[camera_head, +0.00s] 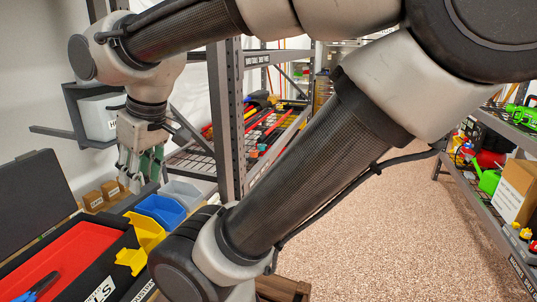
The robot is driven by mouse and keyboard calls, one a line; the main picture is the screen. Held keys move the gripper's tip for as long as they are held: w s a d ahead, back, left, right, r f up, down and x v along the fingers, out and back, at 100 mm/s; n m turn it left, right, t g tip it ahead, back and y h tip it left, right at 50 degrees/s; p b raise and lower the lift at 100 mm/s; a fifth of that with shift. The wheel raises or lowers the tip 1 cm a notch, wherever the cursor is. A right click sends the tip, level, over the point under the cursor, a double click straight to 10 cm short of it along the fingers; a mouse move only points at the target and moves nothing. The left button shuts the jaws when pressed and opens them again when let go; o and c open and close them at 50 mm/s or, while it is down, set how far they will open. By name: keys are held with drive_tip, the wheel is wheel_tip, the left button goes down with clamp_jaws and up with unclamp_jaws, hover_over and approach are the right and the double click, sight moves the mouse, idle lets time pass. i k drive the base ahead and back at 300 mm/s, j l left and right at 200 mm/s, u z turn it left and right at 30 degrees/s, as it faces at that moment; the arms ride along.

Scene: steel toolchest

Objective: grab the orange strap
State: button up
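I cannot pick out an orange strap for certain in this view. My gripper (140,182) points down at the left, above the row of small bins. Its grey and green fingers are small and partly overlap, so I cannot tell how far apart they are or whether anything is between them. A black toolchest (108,262) with a red inside stands at the lower left, its lid (35,195) raised. Blue-handled pliers (35,287) lie in it. My arm hides much of the middle of the scene.
Yellow bins (148,230), a blue bin (160,208), a grey bin (183,192) and small brown boxes (95,200) sit beside the toolchest. A wire shelf (190,160) holds long tools behind. Another rack (480,215) stands right. The speckled floor (375,235) between is clear.

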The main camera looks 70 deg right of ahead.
sight(254, 153)
drive_tip(key=l+z, duration=0.1)
drive_tip(key=z, duration=0.65)
drive_tip(key=j+z, duration=0.2)
drive_tip(key=z, duration=1)
drive_tip(key=i+l, duration=0.35)
drive_tip(key=i+l+u, duration=0.15)
drive_tip(key=i+l, duration=0.55)
drive_tip(key=l, duration=0.15)
drive_tip(key=i+l+u, duration=0.1)
drive_tip(key=i+l, duration=0.25)
drive_tip(key=i+l+u, duration=0.1)
drive_tip(key=i+l, duration=0.25)
drive_tip(key=l, duration=0.15)
drive_tip(key=i+l, duration=0.3)
drive_tip(key=l, duration=0.2)
drive_tip(key=i+l+u, duration=0.1)
drive_tip(key=i+l, duration=0.2)
drive_tip(key=l, duration=0.2)
